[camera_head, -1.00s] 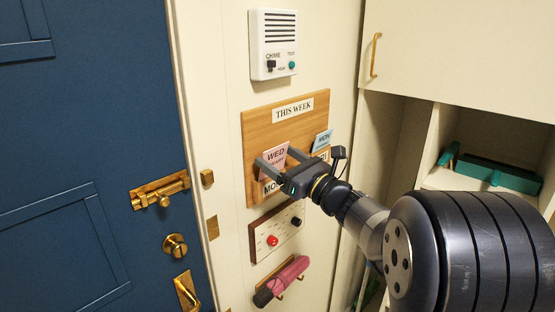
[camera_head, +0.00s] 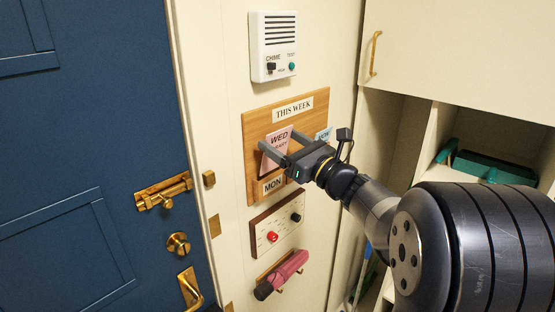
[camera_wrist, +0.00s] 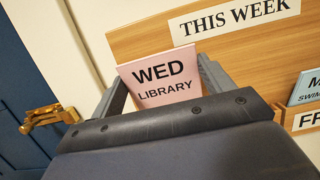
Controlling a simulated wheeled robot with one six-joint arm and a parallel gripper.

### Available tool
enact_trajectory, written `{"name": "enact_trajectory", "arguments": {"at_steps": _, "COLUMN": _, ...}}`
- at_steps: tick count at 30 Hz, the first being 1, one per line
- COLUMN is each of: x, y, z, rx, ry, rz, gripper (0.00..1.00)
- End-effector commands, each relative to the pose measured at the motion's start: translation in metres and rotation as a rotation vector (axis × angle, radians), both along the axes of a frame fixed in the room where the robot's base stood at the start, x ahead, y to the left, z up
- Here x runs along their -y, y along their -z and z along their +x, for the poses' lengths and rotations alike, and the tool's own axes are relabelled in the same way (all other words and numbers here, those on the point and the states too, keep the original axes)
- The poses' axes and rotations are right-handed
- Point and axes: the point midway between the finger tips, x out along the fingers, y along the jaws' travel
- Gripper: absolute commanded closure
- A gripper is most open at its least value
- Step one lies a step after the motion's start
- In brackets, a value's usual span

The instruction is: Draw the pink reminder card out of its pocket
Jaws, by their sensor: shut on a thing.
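The pink card (camera_head: 279,141), printed WED LIBRARY, is at the left of the wooden THIS WEEK board (camera_head: 252,126). My gripper (camera_head: 278,143) is shut on it, one finger at each side edge. In the wrist view the pink card (camera_wrist: 160,82) stands between the two fingers, and its lower edge is hidden behind my gripper body. The pocket labelled MON (camera_head: 273,185) shows below my gripper. I cannot see whether the card's lower edge is clear of the pocket.
A blue card (camera_head: 323,134) stands at the right of the board, partly hidden by my gripper. A chime box (camera_head: 273,46) is above; a switch panel (camera_head: 277,231) and a pink umbrella (camera_head: 282,275) are below. A blue door (camera_head: 90,150) is left, open cubbies (camera_head: 480,150) right.

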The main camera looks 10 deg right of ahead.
Motion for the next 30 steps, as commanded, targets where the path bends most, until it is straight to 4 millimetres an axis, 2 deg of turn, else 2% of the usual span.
{"name": "enact_trajectory", "arguments": {"at_steps": 8, "x": 0.002, "y": 0.000, "z": -0.002, "rx": 0.000, "ry": 0.001, "rz": -0.001, "gripper": 0.35}}
{"name": "enact_trajectory", "arguments": {"at_steps": 30, "x": 0.036, "y": -0.013, "z": -0.048, "rx": 0.001, "ry": 0.002, "rz": -0.001, "gripper": 0.35}}
